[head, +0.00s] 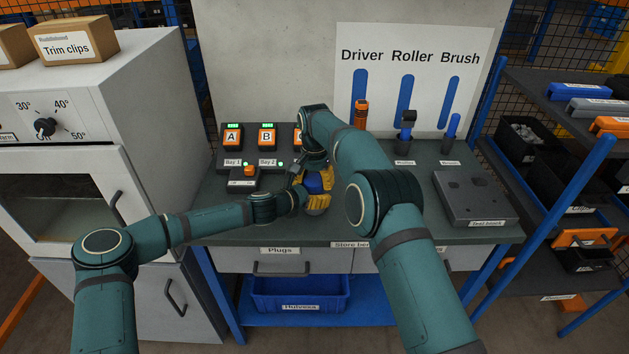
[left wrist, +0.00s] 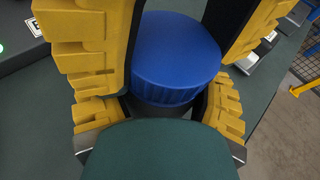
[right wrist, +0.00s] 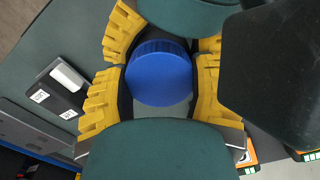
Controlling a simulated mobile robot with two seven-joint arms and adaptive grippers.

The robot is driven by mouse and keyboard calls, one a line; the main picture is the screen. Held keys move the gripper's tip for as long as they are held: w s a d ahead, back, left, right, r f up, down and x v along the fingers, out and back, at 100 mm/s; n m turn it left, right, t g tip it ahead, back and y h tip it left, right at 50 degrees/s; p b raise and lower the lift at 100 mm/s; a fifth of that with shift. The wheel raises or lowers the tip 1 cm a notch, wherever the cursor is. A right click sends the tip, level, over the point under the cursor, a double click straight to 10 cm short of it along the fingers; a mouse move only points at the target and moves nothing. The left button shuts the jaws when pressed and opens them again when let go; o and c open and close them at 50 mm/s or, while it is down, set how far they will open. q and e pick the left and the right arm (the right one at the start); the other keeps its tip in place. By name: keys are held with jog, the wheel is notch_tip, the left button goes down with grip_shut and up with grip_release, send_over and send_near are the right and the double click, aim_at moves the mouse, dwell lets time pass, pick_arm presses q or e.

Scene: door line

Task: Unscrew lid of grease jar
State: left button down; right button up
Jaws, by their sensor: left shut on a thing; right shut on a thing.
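The grease jar's blue ribbed lid (head: 314,184) is between my two grippers at the bench's middle. It shows large in the left wrist view (left wrist: 175,55) and the right wrist view (right wrist: 158,78). My left gripper (head: 316,200) comes in from the left and is shut on the jar body, below the lid. My right gripper (head: 318,175) reaches down over the jar and is shut on the lid, its yellow fingers on either side. The lid sits on the jar as far as I see. Most of the jar body is hidden by fingers.
Bay boxes A (head: 232,137) and B (head: 267,137) stand behind on the left. A roller (head: 407,125) and a brush (head: 451,130) stand in holders at the back. The bench front is mostly clear.

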jog(key=n, duration=0.3)
jog(key=o, duration=1.3)
jog(key=shift+c, duration=0.2)
